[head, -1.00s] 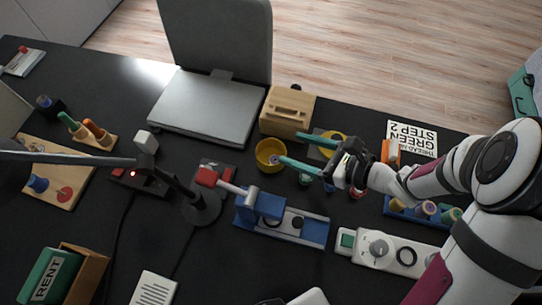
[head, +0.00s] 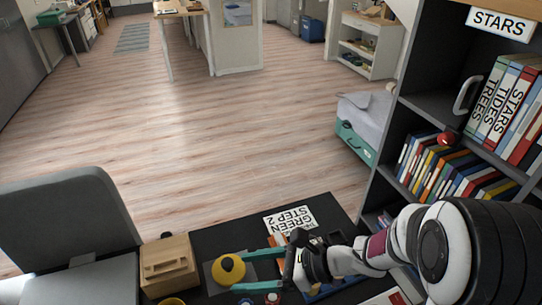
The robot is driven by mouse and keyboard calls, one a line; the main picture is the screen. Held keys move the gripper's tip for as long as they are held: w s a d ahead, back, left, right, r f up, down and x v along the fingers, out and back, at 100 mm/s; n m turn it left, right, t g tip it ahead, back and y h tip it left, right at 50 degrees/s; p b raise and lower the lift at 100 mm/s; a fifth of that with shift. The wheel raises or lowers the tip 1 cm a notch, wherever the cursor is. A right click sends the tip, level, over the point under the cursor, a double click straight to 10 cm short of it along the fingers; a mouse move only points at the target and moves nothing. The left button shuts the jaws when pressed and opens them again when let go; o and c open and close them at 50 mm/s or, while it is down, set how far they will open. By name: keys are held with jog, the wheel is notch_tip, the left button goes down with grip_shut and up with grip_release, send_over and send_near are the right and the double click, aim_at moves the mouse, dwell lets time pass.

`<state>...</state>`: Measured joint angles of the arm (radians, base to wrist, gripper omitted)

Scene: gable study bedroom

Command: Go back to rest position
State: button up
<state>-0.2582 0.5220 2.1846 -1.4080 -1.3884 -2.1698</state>
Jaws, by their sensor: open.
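My gripper (head: 238,271) is at the bottom of the head view, over the black desk (head: 222,239). Its two teal fingers point left and stand apart, with nothing seen held between them. A yellow rounded thing with a dark top (head: 228,264) lies on a grey mat by the fingertips. I cannot tell whether the fingers touch it. My white arm comes in from the lower right.
A wooden box (head: 168,264) and a grey chair (head: 62,215) are on the left. A card reading "GREEN STEP 2" (head: 290,219) lies beyond my gripper. A dark bookshelf (head: 432,110) rises close on the right. Open wood floor (head: 230,130) lies beyond the desk.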

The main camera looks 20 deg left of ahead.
jog(key=w+d+r+m+t+h, duration=0.2)
jog(key=w+d+m+t, duration=0.25)
jog(key=w+m, duration=0.3)
jog(key=w+d+r+m+t+h, duration=0.1)
jog(key=w+d+r+m+t, duration=0.15)
jog(key=w+m+t, duration=0.55)
jog(key=s+d+r+m+h, duration=0.2)
jog(key=d+m+h, duration=0.7)
jog(key=d+m, duration=1)
jog(key=s+d+f+m+g+h, duration=0.1)
jog(key=s+d+m+g, duration=0.15)
jog(key=s+m, duration=0.55)
jog(key=s+d+m+g+h, duration=0.1)
jog(key=s+m+g, duration=0.2)
jog(key=s+m, duration=0.55)
jog(key=s+a+m+g+y, duration=0.3)
jog(key=s+a+m, duration=0.2)
jog(key=s+m, duration=0.4)
jog(key=shift+s+a+m+y, duration=0.2)
jog(key=shift+m+y, duration=0.1)
jog(key=shift+m, duration=0.6)
